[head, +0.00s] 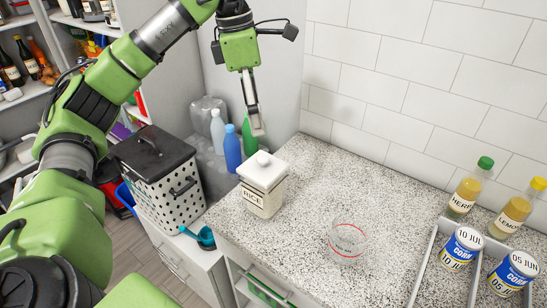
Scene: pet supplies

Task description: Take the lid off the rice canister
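The rice canister (262,201) is a square cream jar with a "RICE" label, upright near the left edge of the speckled counter. Its white lid (260,175) with a round knob (263,158) sits on top of it. My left gripper (258,130) points down just above the knob in the picture, with a small gap between them. Its fingers overlap from this angle, so their opening is hidden. I see nothing held in it. My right gripper is out of view.
A clear bowl with a red rim line (347,243) stands right of the canister. Blue (233,150) and green bottles stand behind the canister, beside a dotted bin (158,187). Counter between canister and tray is mostly clear.

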